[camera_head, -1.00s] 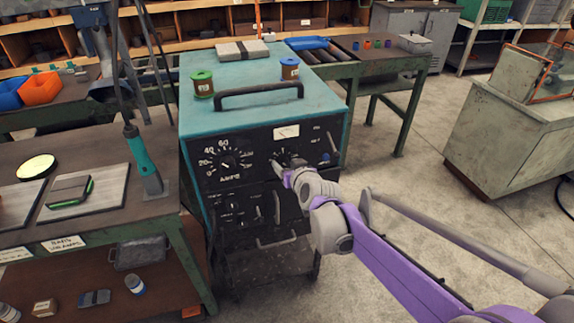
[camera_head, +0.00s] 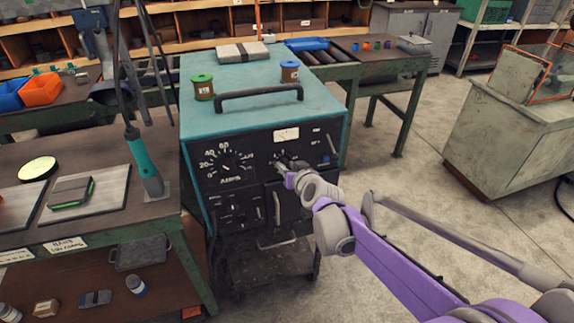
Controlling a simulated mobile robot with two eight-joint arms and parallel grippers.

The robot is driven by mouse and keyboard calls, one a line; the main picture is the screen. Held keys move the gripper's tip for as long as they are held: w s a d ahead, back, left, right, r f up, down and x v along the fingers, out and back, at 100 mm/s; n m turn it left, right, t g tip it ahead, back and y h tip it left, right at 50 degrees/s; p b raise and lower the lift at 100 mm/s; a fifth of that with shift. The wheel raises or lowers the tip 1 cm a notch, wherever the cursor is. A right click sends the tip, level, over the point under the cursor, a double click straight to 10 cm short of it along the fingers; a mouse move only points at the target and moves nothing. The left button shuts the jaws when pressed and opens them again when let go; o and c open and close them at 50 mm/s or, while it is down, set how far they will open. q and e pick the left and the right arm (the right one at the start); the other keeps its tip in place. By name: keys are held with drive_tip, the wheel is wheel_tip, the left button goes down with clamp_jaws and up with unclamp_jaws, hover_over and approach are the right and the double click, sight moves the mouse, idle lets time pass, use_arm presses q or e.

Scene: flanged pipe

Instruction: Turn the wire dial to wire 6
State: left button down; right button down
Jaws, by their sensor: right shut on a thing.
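The teal welding machine (camera_head: 265,120) stands in the middle with a black front panel. A large amps dial (camera_head: 227,168) with white numbers is at the panel's upper left. My right gripper (camera_head: 283,163) is at the panel, right of the amps dial and below the small white meter (camera_head: 286,135). It is shut on a small knob there, which the gripper mostly hides. I cannot read the wire numbers or the knob's pointer. My left gripper is not in view.
A green spool (camera_head: 203,86) and a brown and blue spool (camera_head: 289,71) stand on the machine beside its black handle (camera_head: 258,93). A workbench (camera_head: 100,170) stands close on the left. Open floor lies to the right.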

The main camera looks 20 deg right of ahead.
drive_tip(key=shift+d+r+m+y+p, duration=0.2)
drive_tip(key=shift+m+y+p, duration=0.6)
drive_tip(key=shift+m+p, duration=0.3)
drive_tip(key=shift+f+m+p, duration=0.15)
drive_tip(key=shift+m+p, duration=0.2)
drive_tip(key=shift+m, duration=0.05)
drive_tip(key=shift+d+f+m+y, duration=0.1)
drive_tip(key=shift+f+m+y, duration=0.05)
drive_tip(key=shift+m+y, duration=0.65)
drive_tip(key=c, duration=0.6)
unclamp_jaws()
drive_tip(key=v, duration=1)
drive_tip(key=shift+s+d+f, duration=0.1)
drive_tip(key=shift+s, duration=0.35)
